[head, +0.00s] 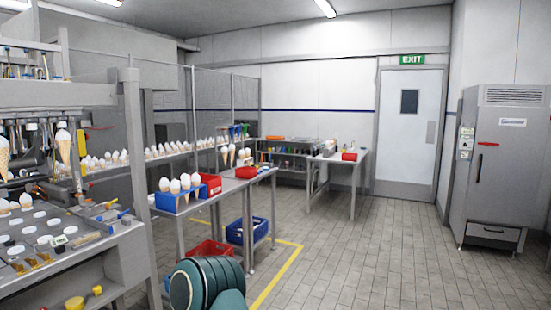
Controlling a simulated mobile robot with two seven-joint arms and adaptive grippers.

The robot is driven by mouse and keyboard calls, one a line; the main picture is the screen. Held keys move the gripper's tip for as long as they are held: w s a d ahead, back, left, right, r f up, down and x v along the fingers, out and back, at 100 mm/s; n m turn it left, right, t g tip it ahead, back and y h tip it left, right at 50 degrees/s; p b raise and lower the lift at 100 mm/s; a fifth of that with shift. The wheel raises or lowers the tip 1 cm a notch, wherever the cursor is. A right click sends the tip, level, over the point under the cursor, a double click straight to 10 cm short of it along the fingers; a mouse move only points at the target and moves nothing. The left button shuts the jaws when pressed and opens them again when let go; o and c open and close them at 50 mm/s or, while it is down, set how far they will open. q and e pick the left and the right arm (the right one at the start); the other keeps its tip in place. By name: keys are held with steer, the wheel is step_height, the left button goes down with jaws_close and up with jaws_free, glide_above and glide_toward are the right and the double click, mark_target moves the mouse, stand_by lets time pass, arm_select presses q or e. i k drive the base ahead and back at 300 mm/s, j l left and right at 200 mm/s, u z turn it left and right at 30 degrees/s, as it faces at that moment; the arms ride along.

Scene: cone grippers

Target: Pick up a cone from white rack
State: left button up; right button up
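Waffle cones with white tops show at the left. One cone (63,150) is upright, hanging at the machine, and another cone (4,161) is at the left picture edge. Several white-topped cones (175,188) stand in a blue tray (167,202) on a metal table. A long row of white-topped cones (118,157) runs along a shelf or conveyor behind. I cannot make out a clear white rack. Neither gripper is in view; only a teal rounded part, likely of my own arm, shows at the bottom.
A metal machine (132,180) fills the left side. Red bins (212,248) and a blue bin (247,230) sit under the tables. A side table (345,157) stands farther back. A grey cabinet (497,165) is at right. The tiled floor (370,255) in the middle is clear.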

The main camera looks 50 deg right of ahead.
mark_target(242, 153)
steer(key=l+z, duration=0.1)
steer(key=z, duration=1.45)
steer(key=i+l+z, duration=0.3)
steer(key=i, duration=0.15)
steer(key=i+l+z, duration=0.3)
steer(key=i+z, duration=0.3)
steer(key=i, duration=1.2)
steer(key=i+z, duration=0.15)
steer(key=i, duration=1.3)
steer(key=i+u, duration=0.35)
steer(key=i, duration=0.3)
steer(key=i+l+u, duration=0.1)
steer(key=i+u, duration=0.25)
steer(key=i, duration=0.35)
steer(key=i+j+u, duration=0.1)
steer(key=i+u, duration=0.2)
steer(key=i, duration=0.35)
steer(key=i+l+u, duration=0.1)
steer(key=i+u, duration=0.15)
steer(key=i, duration=0.45)
steer(key=i+z, duration=0.25)
steer(key=i, duration=0.45)
steer(key=i+j+z, duration=0.25)
steer(key=i, duration=0.4)
